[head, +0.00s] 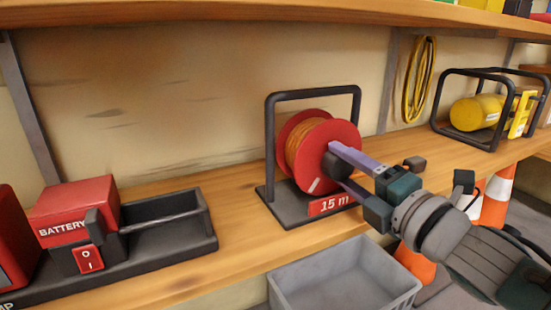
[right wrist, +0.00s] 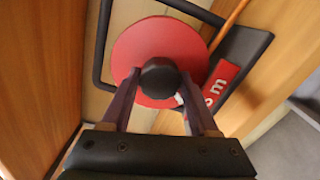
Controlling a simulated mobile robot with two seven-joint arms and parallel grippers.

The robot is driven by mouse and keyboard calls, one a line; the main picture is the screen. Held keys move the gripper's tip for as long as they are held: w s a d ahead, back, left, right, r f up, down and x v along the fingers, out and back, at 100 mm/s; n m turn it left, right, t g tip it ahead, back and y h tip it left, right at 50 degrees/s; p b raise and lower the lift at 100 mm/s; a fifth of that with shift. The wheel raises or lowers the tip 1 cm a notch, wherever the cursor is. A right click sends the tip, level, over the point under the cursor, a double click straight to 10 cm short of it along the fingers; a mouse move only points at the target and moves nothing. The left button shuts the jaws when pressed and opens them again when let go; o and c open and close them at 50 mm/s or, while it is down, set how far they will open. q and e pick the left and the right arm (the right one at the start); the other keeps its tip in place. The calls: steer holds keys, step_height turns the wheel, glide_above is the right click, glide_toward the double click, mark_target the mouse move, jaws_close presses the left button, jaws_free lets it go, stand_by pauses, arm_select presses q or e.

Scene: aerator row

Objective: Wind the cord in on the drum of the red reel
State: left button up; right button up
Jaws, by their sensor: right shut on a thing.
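The red reel (head: 350,137) stands upright in a black tube frame (head: 312,95) on the wooden shelf, with orange cord (head: 296,150) wound on its drum. A "15 m" label (head: 328,205) is on the frame's base. My right gripper (head: 341,169) reaches in from the right and is shut on the black knob (right wrist: 160,76) in front of the reel's red face (right wrist: 135,50). In the right wrist view a finger lies on each side of the knob. A strand of orange cord (right wrist: 229,22) runs off past the frame there. My left gripper is not in view.
A red battery unit (head: 76,210) in a black tray stands at the left. A grey bin (head: 345,275) is below the shelf's front edge. A yellow cylinder in a black frame (head: 478,112) stands at the right, with traffic cones (head: 497,200) below. Shelf between battery and reel is clear.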

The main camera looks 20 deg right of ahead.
steer(key=m+p, duration=0.1)
steer(key=m, duration=0.4)
steer(key=shift+r+m+p, duration=0.1)
steer(key=shift+m+p, duration=0.2)
steer(key=m+p, duration=0.1)
steer(key=m, duration=0.3)
steer(key=shift+m, duration=0.4)
steer(key=o, duration=1.4)
